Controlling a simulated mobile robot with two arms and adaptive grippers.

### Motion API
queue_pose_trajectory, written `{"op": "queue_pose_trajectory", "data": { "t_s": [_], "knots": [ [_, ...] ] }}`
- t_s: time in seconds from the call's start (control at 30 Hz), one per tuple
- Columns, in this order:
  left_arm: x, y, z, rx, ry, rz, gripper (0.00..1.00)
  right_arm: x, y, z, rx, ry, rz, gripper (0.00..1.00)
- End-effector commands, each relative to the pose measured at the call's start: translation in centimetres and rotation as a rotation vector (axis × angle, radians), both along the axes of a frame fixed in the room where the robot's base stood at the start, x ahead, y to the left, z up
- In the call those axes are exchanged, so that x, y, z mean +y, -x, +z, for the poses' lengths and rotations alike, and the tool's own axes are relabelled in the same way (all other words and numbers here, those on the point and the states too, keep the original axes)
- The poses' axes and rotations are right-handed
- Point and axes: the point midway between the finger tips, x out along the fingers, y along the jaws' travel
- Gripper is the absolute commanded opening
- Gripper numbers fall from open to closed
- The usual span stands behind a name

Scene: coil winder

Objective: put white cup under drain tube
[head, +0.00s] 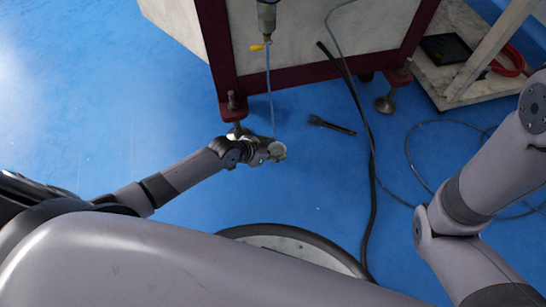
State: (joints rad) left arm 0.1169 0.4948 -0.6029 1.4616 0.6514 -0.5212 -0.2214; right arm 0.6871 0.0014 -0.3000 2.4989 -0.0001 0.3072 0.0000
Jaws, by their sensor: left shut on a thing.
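My left gripper (268,150) is shut on the white cup (279,152), a small pale shape at the gripper's tip, mostly hidden by the fingers. The thin pale drain tube (270,90) hangs from a grey fitting (267,18) with a yellow valve handle (258,47) on the machine's front. The tube's lower end comes down close to the cup and gripper. I cannot tell whether it is over the cup or touches it. My right arm comes in at the right, but its gripper is out of view.
The machine (310,68) stands on dark red legs with feet behind my gripper. A dark brush-like tool (332,126) and a black cable (372,190) lie on the blue floor (120,100). A low shelf (455,80) stands at the upper right. The left floor is clear.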

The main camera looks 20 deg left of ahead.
Motion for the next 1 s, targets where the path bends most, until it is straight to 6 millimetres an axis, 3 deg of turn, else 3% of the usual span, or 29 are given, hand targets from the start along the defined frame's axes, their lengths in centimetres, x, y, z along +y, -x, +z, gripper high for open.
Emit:
{"op": "queue_pose_trajectory", "data": {
  "t_s": [0.03, 0.2, 0.6, 0.63, 0.9, 1.0],
  "knots": [
    [0.1, 0.3, -1.7, 0.005, -0.002, 0.0, 0.28, 0.0, 0.2, -1.4, -0.004, 0.0, 0.0, 0.45],
    [0.1, 0.2, -3.7, 0.004, -0.002, 0.001, 0.28, 0.0, 0.3, -3.3, -0.009, 0.001, 0.0, 0.45],
    [0.1, 0.3, -3.9, 0.003, -0.002, 0.0, 0.28, 0.0, 0.3, -3.3, -0.009, 0.001, 0.0, 0.45],
    [0.2, 0.3, -3.8, 0.003, -0.002, 0.0, 0.48, 0.0, 0.3, -3.2, -0.009, 0.001, 0.0, 0.45],
    [0.1, 0.3, -3.8, 0.003, -0.002, 0.0, 0.66, 0.0, 0.3, -3.2, -0.009, 0.001, 0.0, 0.45],
    [0.1, 0.3, -3.8, 0.003, -0.002, 0.0, 0.67, 0.0, 0.3, -3.2, -0.009, 0.001, 0.0, 0.45]
  ]
}}
